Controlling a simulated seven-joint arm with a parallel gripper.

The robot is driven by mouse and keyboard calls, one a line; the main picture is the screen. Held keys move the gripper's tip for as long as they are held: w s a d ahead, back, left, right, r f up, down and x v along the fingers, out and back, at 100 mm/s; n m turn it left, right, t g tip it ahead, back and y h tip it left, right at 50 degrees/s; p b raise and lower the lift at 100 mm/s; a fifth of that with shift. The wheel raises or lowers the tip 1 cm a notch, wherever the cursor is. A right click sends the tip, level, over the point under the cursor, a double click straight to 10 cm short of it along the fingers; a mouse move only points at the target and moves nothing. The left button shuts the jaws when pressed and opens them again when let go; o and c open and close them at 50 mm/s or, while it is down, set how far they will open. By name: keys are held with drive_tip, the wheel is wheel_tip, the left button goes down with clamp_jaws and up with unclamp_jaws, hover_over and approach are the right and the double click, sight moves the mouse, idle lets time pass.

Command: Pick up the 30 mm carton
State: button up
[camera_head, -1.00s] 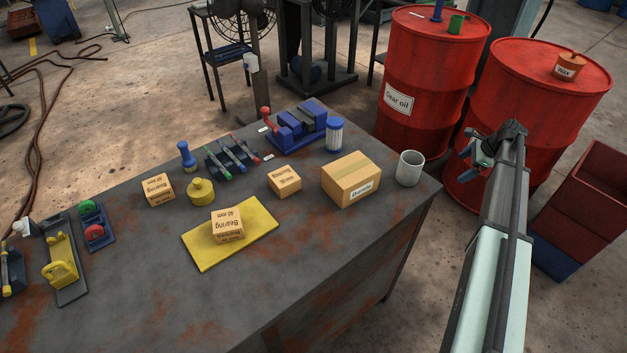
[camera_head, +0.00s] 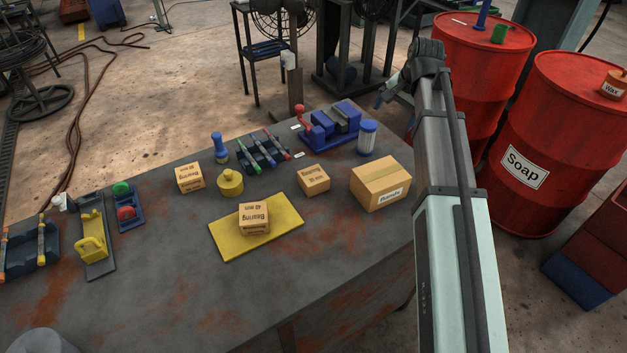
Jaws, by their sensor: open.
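Three small tan "Bearing" cartons are on the grey workbench. One carton (camera_head: 189,179) is at the left and another (camera_head: 313,179) is right of centre, near a larger box. Their size print is too small to read surely. The third carton (camera_head: 254,218) appears to read 40 mm and sits on a yellow mat (camera_head: 233,246). I cannot tell for certain which carton is the 30 mm one. My gripper (camera_head: 381,99) is open and small in view, raised at the end of my arm near the bench's far right side. It is apart from all three cartons.
The bench's near middle is clear. Red drums (camera_head: 549,140) stand beyond the right edge.

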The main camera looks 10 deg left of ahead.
drive_tip(key=s+a+n+g, duration=0.1)
drive_tip(key=s+a+n, duration=0.5)
drive_tip(key=a, duration=0.4)
drive_tip(key=n+g+h, duration=0.2)
drive_tip(key=n, duration=0.5)
hover_over(313, 175)
wheel_tip(313, 175, down, 2)
drive_tip(key=f, duration=0.7)
drive_tip(key=shift+w+d+f, duration=0.1)
drive_tip(key=shift+d+f, duration=0.15)
drive_tip(key=shift+f, duration=0.05)
drive_tip(key=shift+a+f, duration=0.2)
drive_tip(key=shift+f, duration=2.45)
drive_tip(key=shift+c, duration=0.4)
drive_tip(key=c, duration=1)
drive_tip(key=shift+o, duration=0.2)
